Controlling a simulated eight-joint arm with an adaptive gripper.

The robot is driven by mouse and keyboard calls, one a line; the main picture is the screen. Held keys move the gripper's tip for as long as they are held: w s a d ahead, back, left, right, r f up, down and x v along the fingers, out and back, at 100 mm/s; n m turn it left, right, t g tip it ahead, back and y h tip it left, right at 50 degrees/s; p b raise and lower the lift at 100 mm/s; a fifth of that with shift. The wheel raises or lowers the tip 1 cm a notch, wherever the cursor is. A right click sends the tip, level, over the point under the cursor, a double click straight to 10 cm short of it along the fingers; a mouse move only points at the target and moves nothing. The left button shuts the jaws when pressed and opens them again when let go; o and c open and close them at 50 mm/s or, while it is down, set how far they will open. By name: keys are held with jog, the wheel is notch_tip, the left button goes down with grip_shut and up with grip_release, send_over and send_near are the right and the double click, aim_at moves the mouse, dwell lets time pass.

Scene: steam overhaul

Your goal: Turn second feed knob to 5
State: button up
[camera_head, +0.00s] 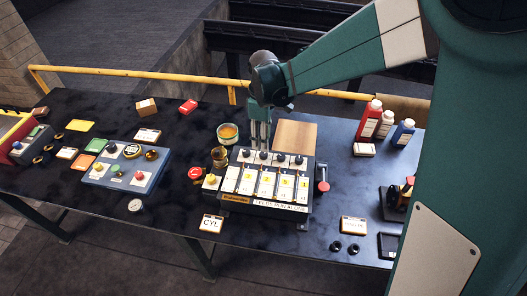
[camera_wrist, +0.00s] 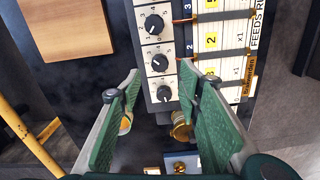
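The feed box (camera_head: 262,205) stands mid-table, with a row of several black knobs on white dials along its back edge. The second knob from the left (camera_head: 263,155) also shows in the wrist view (camera_wrist: 158,62), on a dial with small numbers; its exact setting is too small to read. The leftmost knob (camera_wrist: 163,94) and another knob (camera_wrist: 153,24) flank it. My gripper (camera_head: 260,146) points down close over the back of the box, near the second knob. In the wrist view my gripper (camera_wrist: 162,77) is open and empty, its green fingers either side of the knob column.
A wooden block (camera_head: 295,135) stands right behind the box. A cup (camera_head: 228,133) and a brass piece (camera_head: 219,156) are close on the left. A red-handled lever (camera_head: 323,185) projects at the box's right side. A blue panel (camera_head: 127,168) lies further left.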

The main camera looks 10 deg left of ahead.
aim_at(263, 154)
jog(key=shift+f, duration=3.85)
jog(key=c, duration=0.9)
